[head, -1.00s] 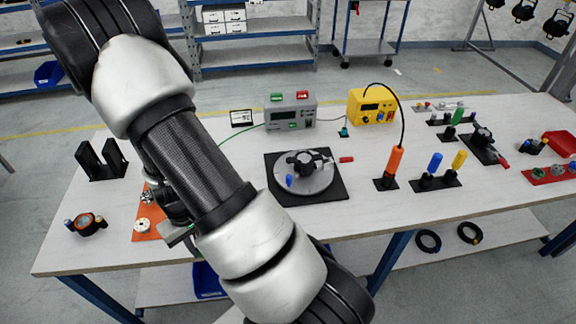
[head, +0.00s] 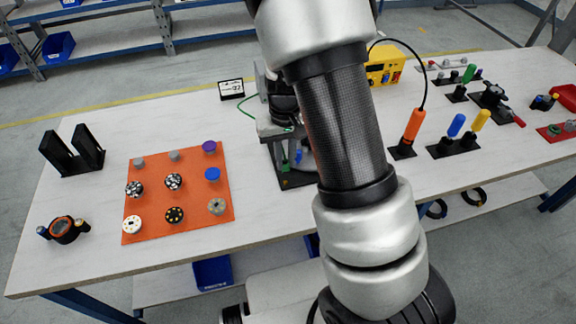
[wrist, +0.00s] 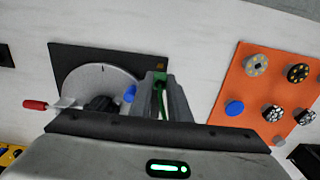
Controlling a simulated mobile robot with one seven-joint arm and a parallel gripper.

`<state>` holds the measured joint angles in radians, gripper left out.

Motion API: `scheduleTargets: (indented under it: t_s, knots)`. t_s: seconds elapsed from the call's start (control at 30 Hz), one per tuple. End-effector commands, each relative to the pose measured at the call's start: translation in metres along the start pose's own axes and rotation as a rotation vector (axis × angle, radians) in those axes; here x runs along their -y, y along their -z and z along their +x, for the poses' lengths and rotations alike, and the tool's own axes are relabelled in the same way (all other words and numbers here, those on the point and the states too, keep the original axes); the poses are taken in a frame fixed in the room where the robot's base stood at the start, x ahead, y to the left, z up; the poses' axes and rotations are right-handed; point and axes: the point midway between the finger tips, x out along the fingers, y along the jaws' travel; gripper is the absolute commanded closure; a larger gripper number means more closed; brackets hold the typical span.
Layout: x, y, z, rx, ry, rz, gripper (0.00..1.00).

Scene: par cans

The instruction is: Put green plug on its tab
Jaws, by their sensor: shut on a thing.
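My gripper (wrist: 160,100) is shut on the green plug (wrist: 160,79), which shows as a small green patch between the fingers in the wrist view. In the head view my gripper (head: 283,150) hangs over the black plate with the grey round disc, partly hidden by my arm. The thin green cable (head: 250,107) runs up to the gripper. In the wrist view the black plate (wrist: 65,55) and grey disc (wrist: 82,82) lie beyond the fingers, with a blue peg (wrist: 130,93) just left of them. I cannot make out the plug's tab.
An orange mat (head: 190,225) with several round connectors lies left of the gripper. A black bracket (head: 72,150) stands at the far left. An orange handle (head: 411,125), a yellow box (head: 385,68) and blue and yellow pegs stand to the right. My arm hides the grey meter.

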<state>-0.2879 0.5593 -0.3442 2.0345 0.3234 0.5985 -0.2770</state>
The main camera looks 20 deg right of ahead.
Motion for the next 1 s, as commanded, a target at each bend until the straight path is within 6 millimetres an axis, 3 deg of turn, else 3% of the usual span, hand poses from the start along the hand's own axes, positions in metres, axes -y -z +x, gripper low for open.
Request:
scheduleTargets:
  t_s: [0.6,1.0]
  knots:
    - [-0.001,0.0,0.049,0.001,0.0,0.0,1.0]
    - [0.0,-0.001,0.056,0.001,0.0,0.0,1.0]
